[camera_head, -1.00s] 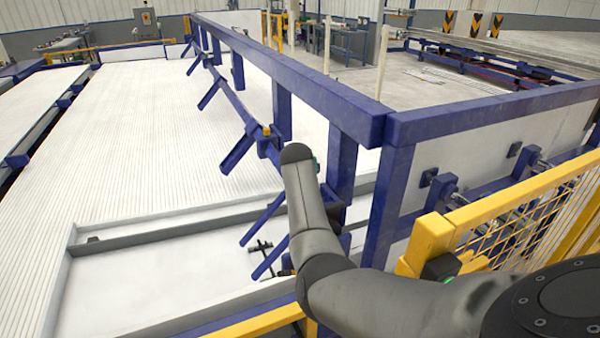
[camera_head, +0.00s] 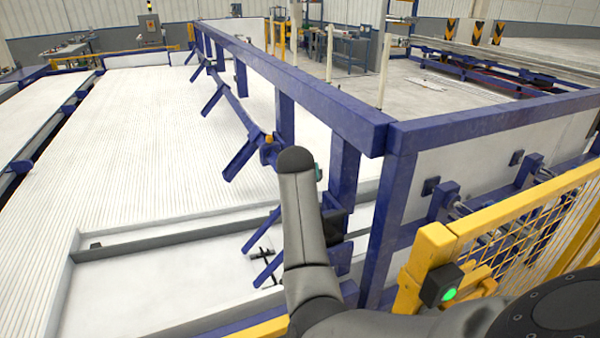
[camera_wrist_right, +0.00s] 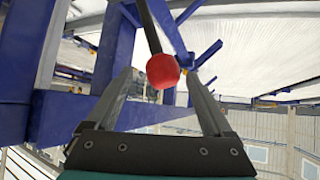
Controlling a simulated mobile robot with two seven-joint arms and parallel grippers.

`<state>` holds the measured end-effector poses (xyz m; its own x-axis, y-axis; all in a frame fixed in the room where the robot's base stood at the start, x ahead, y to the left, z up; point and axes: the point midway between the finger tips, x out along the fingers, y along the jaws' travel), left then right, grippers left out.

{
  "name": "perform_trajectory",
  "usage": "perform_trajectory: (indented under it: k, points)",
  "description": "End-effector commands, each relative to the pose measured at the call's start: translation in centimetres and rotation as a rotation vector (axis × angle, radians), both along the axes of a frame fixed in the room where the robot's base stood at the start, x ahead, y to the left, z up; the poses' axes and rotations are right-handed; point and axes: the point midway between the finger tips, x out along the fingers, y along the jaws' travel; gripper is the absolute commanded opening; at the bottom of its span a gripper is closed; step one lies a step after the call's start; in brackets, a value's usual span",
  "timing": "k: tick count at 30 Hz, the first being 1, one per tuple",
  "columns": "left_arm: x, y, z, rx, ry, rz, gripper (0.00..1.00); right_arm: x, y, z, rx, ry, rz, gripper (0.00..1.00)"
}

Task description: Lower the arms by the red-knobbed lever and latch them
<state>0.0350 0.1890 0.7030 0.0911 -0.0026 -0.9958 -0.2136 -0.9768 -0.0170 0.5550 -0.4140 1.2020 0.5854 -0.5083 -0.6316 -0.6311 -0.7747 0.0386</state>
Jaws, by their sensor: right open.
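The red knob (camera_wrist_right: 163,71) sits at the end of a dark lever rod (camera_wrist_right: 149,25) in the right wrist view. My right gripper (camera_wrist_right: 159,78) is open, with one finger on each side of the knob in the picture; I cannot tell whether either touches it. In the head view my right arm rises in the middle, and its gripper, the knob and the lever are hidden. Several slanted blue arms, such as this one (camera_head: 240,160), hang along the blue frame (camera_head: 300,88) and point down to the left. The latch cannot be made out. My left gripper is out of view.
A yellow mesh fence (camera_head: 515,225) and a box with a lit green button (camera_head: 441,285) stand close to my arm on the right. Blue posts (camera_head: 392,215) stand just beyond it. A wide white ribbed bed (camera_head: 150,140) lies to the left.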

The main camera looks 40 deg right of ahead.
Motion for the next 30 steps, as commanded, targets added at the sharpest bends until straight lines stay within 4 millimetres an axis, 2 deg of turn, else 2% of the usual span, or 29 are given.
perform_trajectory:
  k: [16,30]
  points:
    - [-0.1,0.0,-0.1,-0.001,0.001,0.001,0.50,-4.3,3.7,4.7,-0.001,-0.003,0.000,0.86]
    - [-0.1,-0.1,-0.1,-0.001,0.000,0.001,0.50,-5.1,4.3,5.5,-0.001,-0.001,-0.001,0.86]
